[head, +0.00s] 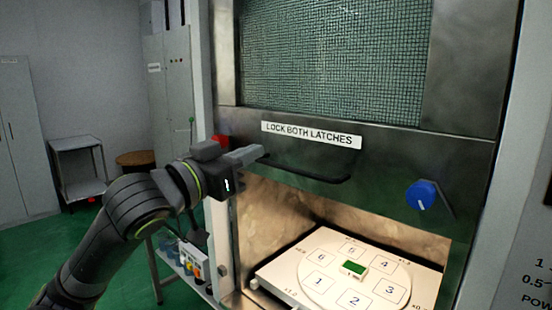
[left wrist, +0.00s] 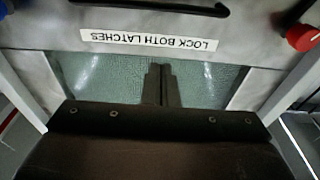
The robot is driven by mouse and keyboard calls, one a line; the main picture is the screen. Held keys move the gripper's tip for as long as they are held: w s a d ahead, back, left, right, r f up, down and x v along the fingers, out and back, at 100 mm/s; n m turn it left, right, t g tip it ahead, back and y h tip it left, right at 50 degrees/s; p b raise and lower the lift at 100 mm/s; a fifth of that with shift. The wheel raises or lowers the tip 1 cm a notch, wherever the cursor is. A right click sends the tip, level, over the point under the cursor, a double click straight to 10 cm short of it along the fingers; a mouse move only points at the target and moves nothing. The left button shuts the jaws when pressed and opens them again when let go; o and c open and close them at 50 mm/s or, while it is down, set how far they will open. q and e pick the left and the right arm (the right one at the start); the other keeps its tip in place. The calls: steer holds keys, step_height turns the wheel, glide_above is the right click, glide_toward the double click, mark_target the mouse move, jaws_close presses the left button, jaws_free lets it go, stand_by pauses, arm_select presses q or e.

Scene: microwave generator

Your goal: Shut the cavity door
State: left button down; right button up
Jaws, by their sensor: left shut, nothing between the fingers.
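The cavity door (head: 400,150) is a steel panel with a green mesh window (head: 330,55), standing raised above the open lower part of the cavity. It carries a "LOCK BOTH LATCHES" label (head: 311,135) and a black bar handle (head: 310,175). My left gripper (head: 258,152) is shut and empty, at the left end of the handle in the head view; I cannot tell whether it touches the door. In the left wrist view, its closed fingers (left wrist: 161,84) lie over the mesh window, with the label and handle (left wrist: 180,8) beyond. My right gripper is out of view.
A blue latch knob (head: 421,195) is at the door's right and a red one (head: 220,141) at its left. Inside the cavity, a white numbered tray (head: 285,292) bears a small green block (head: 354,267). A small table (head: 80,155) stands far left.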

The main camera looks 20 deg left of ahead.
arm_select(q)
steer(key=p, duration=0.2)
glide_toward(298, 144)
steer(key=w+d+r, duration=0.1)
steer(key=w+r, duration=0.2)
steer(key=shift+w+d+f+p, duration=0.1)
steer(key=shift+w+f+p, duration=0.15)
steer(key=shift+f, duration=0.35)
steer(key=shift+w+d+f+p, duration=0.15)
steer(key=shift+f+p, duration=0.1)
steer(key=shift+f, duration=0.35)
steer(key=shift+s+a+f, duration=0.2)
steer(key=shift+f, duration=0.55)
